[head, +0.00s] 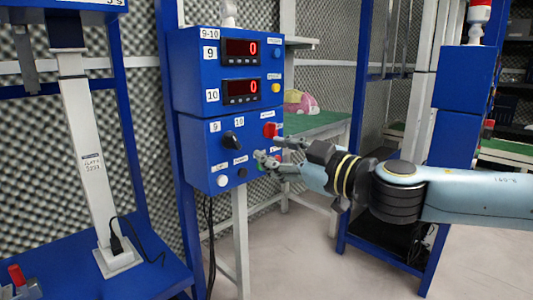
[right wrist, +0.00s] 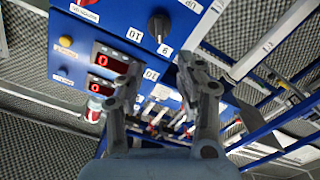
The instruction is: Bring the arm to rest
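My right arm (head: 460,197) reaches in from the right edge of the head view. Its gripper (head: 268,150) is at the front of a blue control box, by the lower right of the panel. The fingers are apart with nothing seen between them. In the right wrist view the gripper (right wrist: 160,80) also shows open, with the box beyond its fingers. A red switch (head: 270,130) is just above the fingertips; whether they touch the panel I cannot tell. My left arm and gripper are not in view.
The blue control box (head: 198,75) carries two displays reading 0, a black knob (head: 232,141) and a white button (head: 222,181). A green-topped table (head: 325,124) stands behind. A blue bench (head: 140,280) is at lower left. Grey floor (head: 300,270) is clear below my arm.

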